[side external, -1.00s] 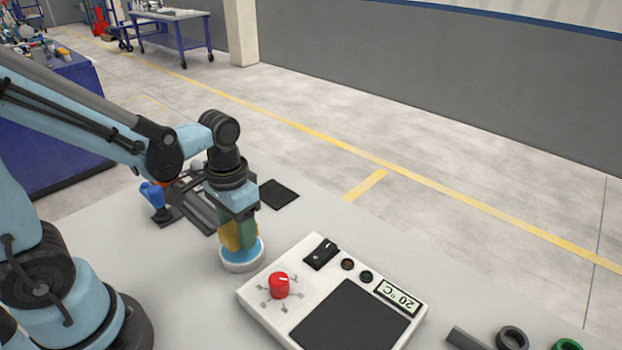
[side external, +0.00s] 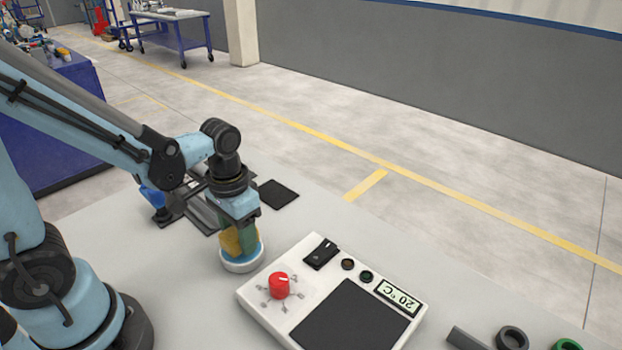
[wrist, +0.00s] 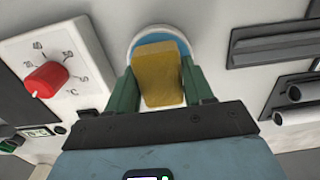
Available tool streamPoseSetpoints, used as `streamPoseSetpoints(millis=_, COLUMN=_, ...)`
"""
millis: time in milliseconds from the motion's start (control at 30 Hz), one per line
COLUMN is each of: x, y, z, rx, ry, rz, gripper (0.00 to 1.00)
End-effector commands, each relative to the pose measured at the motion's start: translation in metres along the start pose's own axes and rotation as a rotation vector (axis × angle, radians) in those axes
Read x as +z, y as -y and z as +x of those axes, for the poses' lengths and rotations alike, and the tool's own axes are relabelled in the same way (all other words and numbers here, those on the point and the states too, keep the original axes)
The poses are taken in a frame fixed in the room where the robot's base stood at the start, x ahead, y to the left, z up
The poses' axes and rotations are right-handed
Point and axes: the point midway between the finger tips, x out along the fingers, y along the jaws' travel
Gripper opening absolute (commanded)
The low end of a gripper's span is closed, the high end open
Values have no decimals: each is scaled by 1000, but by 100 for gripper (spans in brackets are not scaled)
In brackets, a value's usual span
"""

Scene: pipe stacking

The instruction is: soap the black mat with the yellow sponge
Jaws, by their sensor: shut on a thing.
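The yellow sponge (wrist: 160,75) is held between the green fingers of my gripper (wrist: 160,88). In the side view the sponge (side external: 231,241) is at a round white dish with a blue inside (side external: 241,266), and its lower end is at or inside the dish; I cannot tell how deep. My gripper (side external: 241,232) points down over the dish. The small black mat (side external: 278,194) lies flat on the table behind the dish and to its right. Nothing lies on the mat. The mat does not clearly show in the wrist view.
A white control panel (side external: 256,303) with a red knob (side external: 279,285), a black switch and a dark plate (side external: 350,320) stands right of the dish. A dark metal fixture (side external: 199,213) with a blue part is behind left. Grey and green rings (side external: 512,338) lie at front right.

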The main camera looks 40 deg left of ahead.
Motion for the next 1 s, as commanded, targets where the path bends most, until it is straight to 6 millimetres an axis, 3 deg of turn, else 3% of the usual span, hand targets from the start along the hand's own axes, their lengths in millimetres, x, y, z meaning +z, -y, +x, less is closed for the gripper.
streamPoseSetpoints(millis=1000, x=0, y=0, z=10, rx=0, ry=0, rz=0, gripper=18)
